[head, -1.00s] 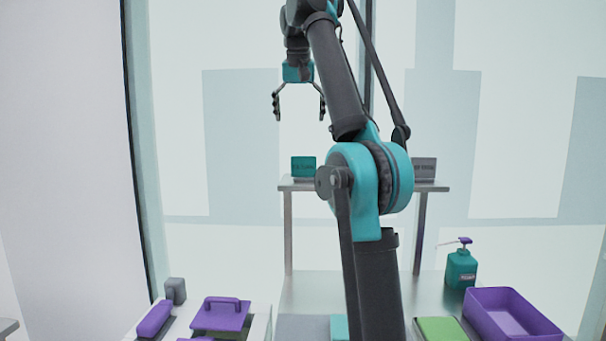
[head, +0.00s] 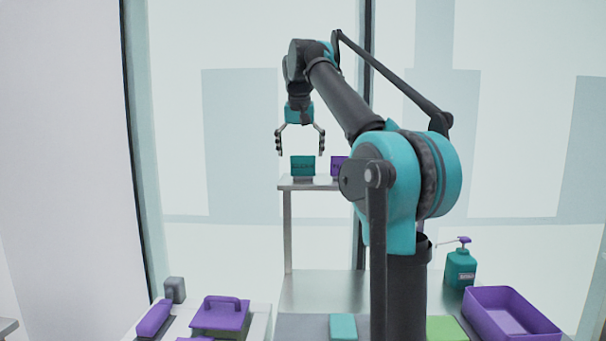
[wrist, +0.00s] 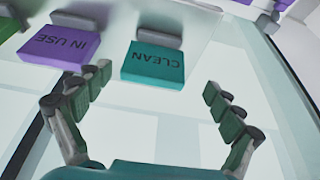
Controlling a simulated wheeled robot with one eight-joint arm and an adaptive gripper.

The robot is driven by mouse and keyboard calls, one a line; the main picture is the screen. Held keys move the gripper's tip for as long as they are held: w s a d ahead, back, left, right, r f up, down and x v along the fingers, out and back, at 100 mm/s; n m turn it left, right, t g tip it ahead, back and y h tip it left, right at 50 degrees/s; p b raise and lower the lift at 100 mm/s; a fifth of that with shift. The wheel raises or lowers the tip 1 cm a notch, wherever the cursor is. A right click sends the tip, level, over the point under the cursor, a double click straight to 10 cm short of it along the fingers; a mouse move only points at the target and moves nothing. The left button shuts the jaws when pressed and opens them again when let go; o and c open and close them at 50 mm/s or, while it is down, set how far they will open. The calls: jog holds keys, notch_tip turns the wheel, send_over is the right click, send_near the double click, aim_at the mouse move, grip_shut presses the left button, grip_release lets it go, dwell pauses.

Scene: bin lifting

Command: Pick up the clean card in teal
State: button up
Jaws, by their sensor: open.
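The teal card marked CLEAN (wrist: 153,62) stands in a grey holder on a raised metal shelf. It also shows in the head view (head: 303,165), at the shelf's left end. My gripper (head: 300,148) is open and empty, just above the teal card in the head view. In the wrist view, my gripper (wrist: 153,95) has its fingers spread wide, with the teal card beyond and between the fingertips. A purple card marked IN USE (wrist: 60,46) stands beside the teal one. It is partly hidden behind my arm in the head view (head: 338,168).
The metal shelf (head: 310,184) stands above a lower worktop. A teal pump bottle (head: 460,268) and a purple bin (head: 510,316) are at right. A purple lidded item (head: 221,316) is at lower left. Space around my gripper looks clear.

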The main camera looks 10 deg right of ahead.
aim_at(303, 158)
jog(key=x, duration=0.5)
jog(key=shift+s+d+f, duration=0.1)
jog(key=shift+d, duration=0.3)
jog(key=c, duration=1.3)
